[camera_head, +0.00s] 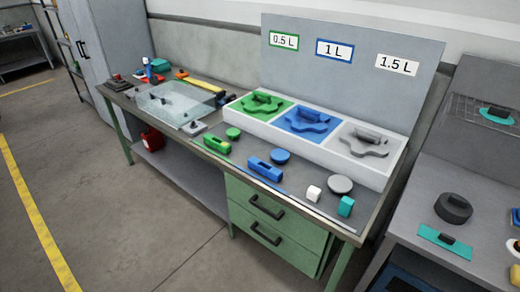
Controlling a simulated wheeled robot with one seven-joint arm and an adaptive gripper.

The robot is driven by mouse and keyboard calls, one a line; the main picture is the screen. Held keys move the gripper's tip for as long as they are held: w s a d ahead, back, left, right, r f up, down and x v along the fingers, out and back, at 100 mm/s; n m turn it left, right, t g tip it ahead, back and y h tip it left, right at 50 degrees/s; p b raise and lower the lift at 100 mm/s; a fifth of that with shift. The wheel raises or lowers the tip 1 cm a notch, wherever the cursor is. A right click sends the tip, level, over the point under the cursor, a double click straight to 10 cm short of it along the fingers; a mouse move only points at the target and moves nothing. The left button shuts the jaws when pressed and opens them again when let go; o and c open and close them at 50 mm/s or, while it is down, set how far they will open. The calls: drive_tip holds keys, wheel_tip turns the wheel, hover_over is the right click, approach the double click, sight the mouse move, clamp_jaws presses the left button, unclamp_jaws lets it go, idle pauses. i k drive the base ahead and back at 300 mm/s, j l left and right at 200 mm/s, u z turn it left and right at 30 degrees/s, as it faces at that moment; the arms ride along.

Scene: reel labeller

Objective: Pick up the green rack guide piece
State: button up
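On the workbench stand several green pieces. An oblong green block (217,144) with a dark slot lies near the bench's left front edge. A small green disc (233,132) lies just behind it. A flat, lobed green piece with a raised handle (262,103) lies in the green left compartment of the white tray (352,176), below the 0.5 L label (284,40). I cannot tell from this view which one is named the rack guide. My gripper is not in view.
Blue (309,119) and grey (364,144) lobed pieces fill the other compartments. A clear box (172,104) stands left. Floor ahead is clear.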

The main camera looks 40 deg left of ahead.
sight(225, 147)
drive_tip(key=u, duration=1.85)
drive_tip(key=i+j, duration=0.3)
drive_tip(key=i, duration=0.3)
drive_tip(key=i+j+z, duration=0.1)
drive_tip(key=i+j, duration=0.2)
drive_tip(key=i, duration=0.3)
drive_tip(key=i+j, duration=0.35)
drive_tip(key=i, duration=0.2)
drive_tip(key=i+j+z, duration=0.1)
drive_tip(key=i+j, duration=0.25)
drive_tip(key=i, duration=0.25)
drive_tip(key=i+j, duration=0.35)
drive_tip(key=i, duration=0.2)
